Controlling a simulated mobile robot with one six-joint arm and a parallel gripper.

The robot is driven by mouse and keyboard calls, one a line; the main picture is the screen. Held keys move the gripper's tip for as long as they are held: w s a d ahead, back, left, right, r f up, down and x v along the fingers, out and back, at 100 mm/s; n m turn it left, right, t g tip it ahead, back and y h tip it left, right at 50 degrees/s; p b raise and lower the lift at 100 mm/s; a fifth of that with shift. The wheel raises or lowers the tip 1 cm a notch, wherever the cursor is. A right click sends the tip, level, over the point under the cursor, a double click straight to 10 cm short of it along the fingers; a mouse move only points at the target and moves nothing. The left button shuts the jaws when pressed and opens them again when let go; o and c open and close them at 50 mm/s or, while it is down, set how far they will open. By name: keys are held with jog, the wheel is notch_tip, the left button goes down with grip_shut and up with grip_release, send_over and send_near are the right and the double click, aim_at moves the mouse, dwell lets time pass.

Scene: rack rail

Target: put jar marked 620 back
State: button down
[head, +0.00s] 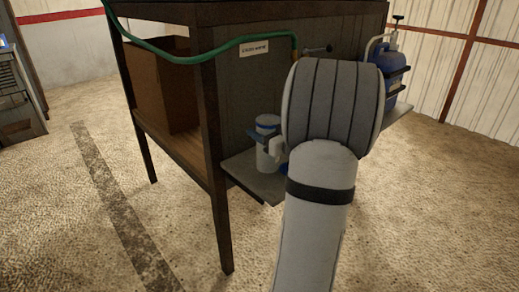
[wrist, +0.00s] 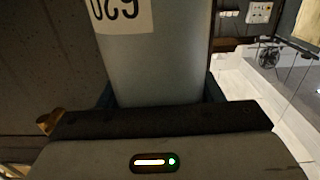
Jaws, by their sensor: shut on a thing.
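The jar marked 620 (wrist: 150,60) is a pale grey-blue cylinder. It fills the middle of the wrist view, with its white label upside down in the picture at the top. My gripper (wrist: 159,92) is shut on it, with a dark finger on either side. In the head view my pale arm covers most of the gripper. A whitish jar (head: 268,157) with a blue band shows just left of the arm, over the grey shelf (head: 246,173). I cannot tell from that view whether it is the held jar or touches the shelf.
A blue jug (head: 391,75) with a pump stands at the right end of the shelf. A green hose (head: 190,56) runs along the dark bench (head: 208,120), near a labelled plate (head: 254,48). A brown box (head: 163,90) sits inside the bench.

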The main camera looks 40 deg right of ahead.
jog(key=shift+f+b, duration=0.6)
jog(key=shift+f, duration=1.25)
jog(key=shift+f, duration=0.15)
jog(key=shift+c, duration=2)
grip_release()
jog(key=shift+r, duration=0.25)
jog(key=s+p, duration=0.2)
jog(key=s, duration=1)
jog(key=shift+d, duration=0.4)
jog(key=shift+f, duration=0.1)
